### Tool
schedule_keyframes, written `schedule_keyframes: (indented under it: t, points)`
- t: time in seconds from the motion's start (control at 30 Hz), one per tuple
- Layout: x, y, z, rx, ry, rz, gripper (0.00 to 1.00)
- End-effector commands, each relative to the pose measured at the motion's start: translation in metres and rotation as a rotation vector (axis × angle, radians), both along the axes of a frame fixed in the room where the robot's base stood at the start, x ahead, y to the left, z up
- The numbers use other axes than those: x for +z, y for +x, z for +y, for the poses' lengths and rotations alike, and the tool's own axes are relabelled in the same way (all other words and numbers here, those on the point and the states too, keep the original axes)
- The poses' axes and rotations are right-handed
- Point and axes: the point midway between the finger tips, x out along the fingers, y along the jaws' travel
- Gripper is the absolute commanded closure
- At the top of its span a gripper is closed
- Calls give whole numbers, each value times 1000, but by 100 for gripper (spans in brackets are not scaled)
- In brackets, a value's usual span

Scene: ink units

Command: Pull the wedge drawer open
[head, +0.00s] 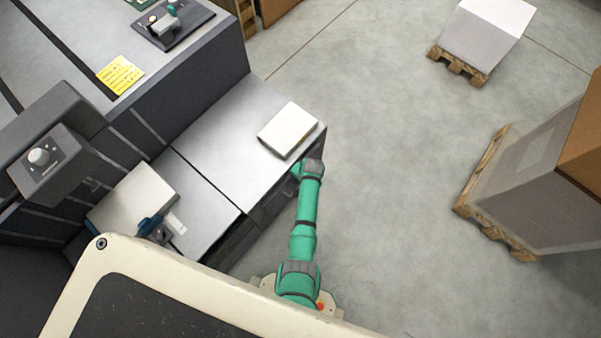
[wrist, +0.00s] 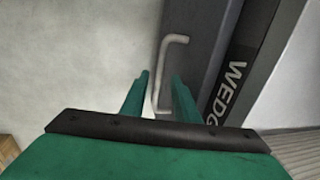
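In the wrist view, the dark grey wedge drawer front (wrist: 205,50) carries white lettering that begins "WEDG". A pale bar handle (wrist: 165,70) stands on it. My gripper (wrist: 160,82) has its two green fingers spread apart, with the lower part of the handle showing between them. I cannot tell whether either finger touches the handle. In the head view, my green arm reaches to the front of the low grey cabinet (head: 225,135), and the drawer and handle are hidden there behind my gripper and the cabinet edge.
A stack of paper (head: 288,130) lies on the cabinet top near its right corner. A larger paper stack (head: 133,205) sits to the left. Loaded pallets stand on the floor at the upper right (head: 460,65) and right (head: 485,190). The floor right of my arm is clear.

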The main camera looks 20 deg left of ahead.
Motion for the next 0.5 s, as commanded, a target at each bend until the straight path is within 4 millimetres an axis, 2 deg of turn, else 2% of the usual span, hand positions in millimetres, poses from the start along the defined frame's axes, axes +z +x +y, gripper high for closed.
schedule_keyframes:
  t: [0.2,0.47,0.5]
  points:
    - [-11,0,2,0,0,0,72]
    - [-12,0,2,0,0,0,72]
    - [-12,0,2,0,0,0,74]
